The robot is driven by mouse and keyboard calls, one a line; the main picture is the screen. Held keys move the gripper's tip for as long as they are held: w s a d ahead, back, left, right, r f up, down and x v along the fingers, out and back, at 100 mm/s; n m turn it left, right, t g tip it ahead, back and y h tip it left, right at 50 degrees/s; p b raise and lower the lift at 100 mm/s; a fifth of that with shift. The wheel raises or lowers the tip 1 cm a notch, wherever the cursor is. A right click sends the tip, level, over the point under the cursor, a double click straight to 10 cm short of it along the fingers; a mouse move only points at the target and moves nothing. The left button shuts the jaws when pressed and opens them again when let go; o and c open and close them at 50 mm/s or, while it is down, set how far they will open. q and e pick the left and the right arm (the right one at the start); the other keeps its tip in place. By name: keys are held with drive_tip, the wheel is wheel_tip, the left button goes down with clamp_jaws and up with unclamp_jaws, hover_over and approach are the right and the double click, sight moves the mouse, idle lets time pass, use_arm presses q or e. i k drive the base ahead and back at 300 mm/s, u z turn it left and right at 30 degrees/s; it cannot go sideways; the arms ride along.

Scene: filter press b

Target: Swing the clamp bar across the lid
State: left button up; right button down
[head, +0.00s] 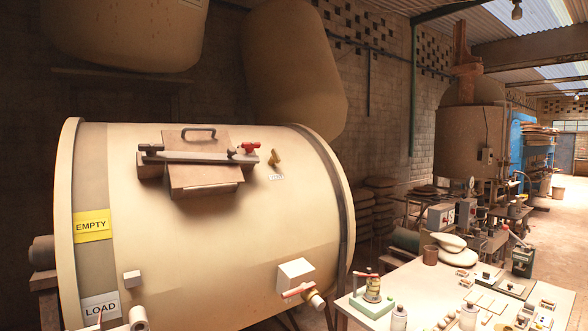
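A brown hatch lid (205,178) with a dark handle (198,131) sits on the upper front of a large cream drum (220,230). The grey clamp bar (190,157) lies roughly level across the lid, reaching past it on both sides. Its left end is by a dark bracket, and its right end is by a red knob (250,148). Whether the bar is seated or tight cannot be told. Neither of my grippers is in view.
A brass valve (274,158) stands right of the hatch. A red-handled outlet valve (300,290) juts from the drum's lower right. A bench (410,275) with bottles and small devices stands at the right. The floor (565,230) beyond it looks clear.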

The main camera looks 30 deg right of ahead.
sight(230, 156)
drive_tip(key=z, duration=0.25)
drive_tip(key=i, duration=0.85)
drive_tip(key=u, duration=0.05)
